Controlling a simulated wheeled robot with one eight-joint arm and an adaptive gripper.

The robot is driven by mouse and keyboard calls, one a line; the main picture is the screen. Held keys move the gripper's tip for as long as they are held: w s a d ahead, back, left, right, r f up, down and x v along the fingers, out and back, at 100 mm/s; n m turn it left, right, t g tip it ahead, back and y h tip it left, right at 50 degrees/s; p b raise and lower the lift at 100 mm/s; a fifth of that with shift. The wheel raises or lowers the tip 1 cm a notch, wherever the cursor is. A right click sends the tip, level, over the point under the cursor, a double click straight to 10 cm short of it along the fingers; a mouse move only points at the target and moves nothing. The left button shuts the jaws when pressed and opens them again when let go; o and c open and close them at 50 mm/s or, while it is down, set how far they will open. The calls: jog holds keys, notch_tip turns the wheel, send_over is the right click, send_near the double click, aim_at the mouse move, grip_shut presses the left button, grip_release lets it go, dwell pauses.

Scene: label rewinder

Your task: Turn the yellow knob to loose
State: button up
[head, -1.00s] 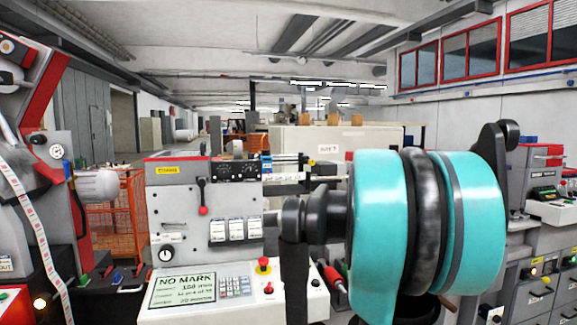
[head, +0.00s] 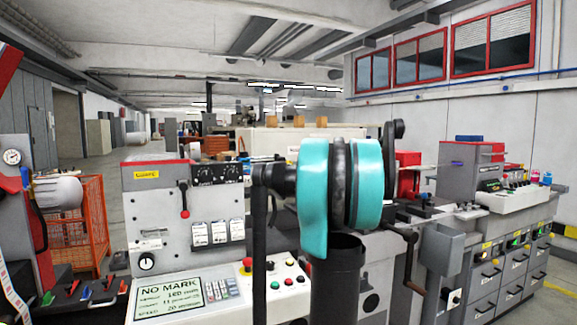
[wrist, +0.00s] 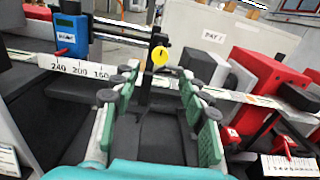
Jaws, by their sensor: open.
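The yellow knob (wrist: 160,56) is small and round, with a dark mark on its face, near the top middle of the wrist view. It sits on a dark upright post beside a white ruler strip (wrist: 85,68) with printed numbers. My gripper (wrist: 158,75) is open, its two green-padded fingers spread wide and empty. The knob appears beyond the fingertips, in line with the gap between them; I see no contact. In the head view I cannot make out the knob, and my teal and black arm links cover the middle of the machine.
A blue device (wrist: 72,35) stands left of the knob, and red blocks (wrist: 265,72) stand at right. In the head view, a grey control panel (head: 160,215) with a NO MARK screen (head: 168,297) stands left of my arm. Grey drawer cabinets (head: 495,275) stand at right.

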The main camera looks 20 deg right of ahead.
aim_at(286, 162)
jog(key=w, duration=0.9)
jog(key=shift+w+a, duration=0.15)
jog(key=shift+w, duration=0.05)
grip_shut()
